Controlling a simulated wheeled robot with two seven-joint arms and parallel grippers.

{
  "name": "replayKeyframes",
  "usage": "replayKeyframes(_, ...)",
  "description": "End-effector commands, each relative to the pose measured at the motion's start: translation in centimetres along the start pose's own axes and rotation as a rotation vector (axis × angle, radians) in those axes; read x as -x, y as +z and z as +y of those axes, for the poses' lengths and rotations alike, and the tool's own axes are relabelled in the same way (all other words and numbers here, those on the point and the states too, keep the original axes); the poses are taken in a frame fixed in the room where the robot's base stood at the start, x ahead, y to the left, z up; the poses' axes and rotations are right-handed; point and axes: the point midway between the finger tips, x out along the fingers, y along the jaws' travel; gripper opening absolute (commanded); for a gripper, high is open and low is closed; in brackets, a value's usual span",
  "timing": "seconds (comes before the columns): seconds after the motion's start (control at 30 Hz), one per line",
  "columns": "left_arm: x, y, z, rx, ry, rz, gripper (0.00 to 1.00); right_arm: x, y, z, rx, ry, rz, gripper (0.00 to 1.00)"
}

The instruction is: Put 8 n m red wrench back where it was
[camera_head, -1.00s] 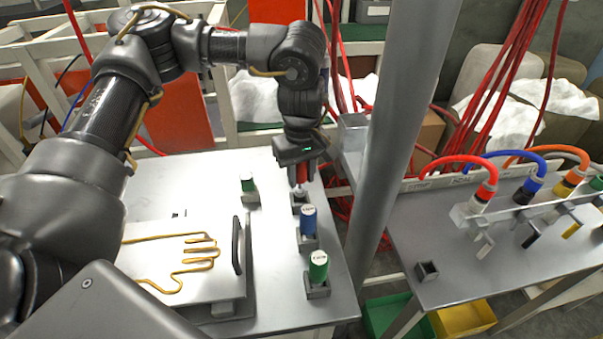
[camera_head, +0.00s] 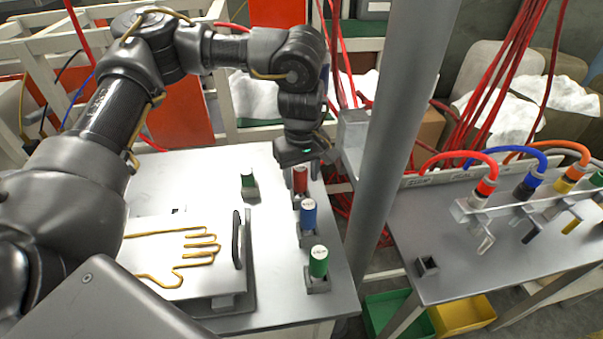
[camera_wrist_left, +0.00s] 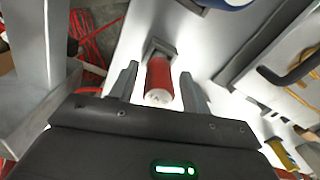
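The red wrench (camera_head: 300,178) is a red cylinder standing upright in a small grey holder (camera_head: 300,200) on the left metal table, at the far end of a row. In the left wrist view the red wrench (camera_wrist_left: 159,78) sits in its holder (camera_wrist_left: 157,48), between the two spread fingers, with gaps at both sides. My left gripper (camera_head: 302,163) is open, just above and behind the red wrench in the head view; it also shows in the left wrist view (camera_wrist_left: 160,85). The fingertips are hard to make out in the head view. My right gripper is out of view.
A plate with a hand outline (camera_head: 178,262) lies left. A grey post (camera_head: 397,140) rises close on the right.

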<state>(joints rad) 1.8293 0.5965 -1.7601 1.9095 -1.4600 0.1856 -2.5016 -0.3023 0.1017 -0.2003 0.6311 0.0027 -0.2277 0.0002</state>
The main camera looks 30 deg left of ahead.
Motion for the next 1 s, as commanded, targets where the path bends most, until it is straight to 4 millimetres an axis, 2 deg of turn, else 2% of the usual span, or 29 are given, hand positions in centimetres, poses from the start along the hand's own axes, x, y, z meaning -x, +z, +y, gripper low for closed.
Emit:
replayKeyframes(0.37, 0.6, 0.0, 0.0, 0.000, 0.001, 0.001, 0.51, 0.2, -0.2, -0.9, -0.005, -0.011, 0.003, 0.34)
replayKeyframes(0.53, 3.0, -0.1, 0.1, 0.000, 0.003, 0.003, 0.51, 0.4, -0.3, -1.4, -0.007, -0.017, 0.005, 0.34)
replayKeyframes(0.8, 9.1, -0.1, 0.1, 0.000, 0.004, 0.004, 0.51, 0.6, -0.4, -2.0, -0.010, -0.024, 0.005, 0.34)
replayKeyframes(1.0, 12.1, 0.0, 0.1, 0.000, 0.001, 0.002, 0.51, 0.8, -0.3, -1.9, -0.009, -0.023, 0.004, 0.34)
